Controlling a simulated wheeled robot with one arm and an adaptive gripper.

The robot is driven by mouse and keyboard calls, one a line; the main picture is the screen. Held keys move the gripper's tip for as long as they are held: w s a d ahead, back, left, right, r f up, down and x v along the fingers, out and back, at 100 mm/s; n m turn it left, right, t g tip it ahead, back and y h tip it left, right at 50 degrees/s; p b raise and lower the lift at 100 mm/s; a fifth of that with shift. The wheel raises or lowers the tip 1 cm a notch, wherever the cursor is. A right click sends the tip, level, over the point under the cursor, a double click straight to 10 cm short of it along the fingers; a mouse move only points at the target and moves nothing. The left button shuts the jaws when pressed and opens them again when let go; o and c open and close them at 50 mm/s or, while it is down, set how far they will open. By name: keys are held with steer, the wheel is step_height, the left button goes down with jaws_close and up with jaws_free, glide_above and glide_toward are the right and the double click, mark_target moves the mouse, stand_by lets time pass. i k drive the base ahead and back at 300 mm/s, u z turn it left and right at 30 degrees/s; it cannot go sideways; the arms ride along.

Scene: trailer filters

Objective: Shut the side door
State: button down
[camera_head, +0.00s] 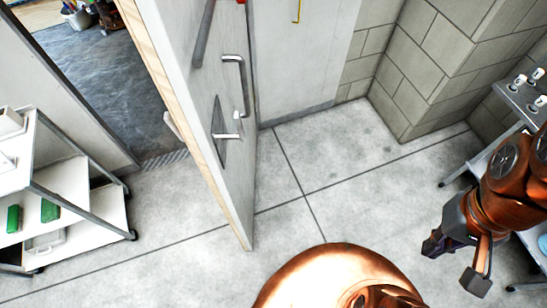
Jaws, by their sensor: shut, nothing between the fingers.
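The side door (219,170) stands open in the head view, left of centre, with its wooden edge facing the doorway. Its pale face carries a long grey pull handle (243,80) and a lever handle (228,136) below it. The doorway (120,100) to its left is uncovered and shows a dark floor beyond a threshold grate.
A white shelved cart (82,204) with green items stands at the left, near the doorway. A grey table (520,98) with small items is at the right by the block wall (440,60). The concrete floor (335,165) between door and arm is clear.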

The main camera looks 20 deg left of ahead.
mark_target(202, 101)
steer(key=z, duration=0.1)
steer(key=k, duration=1.2)
steer(key=u, duration=1.75)
steer(key=i, duration=0.5)
steer(key=u, duration=0.05)
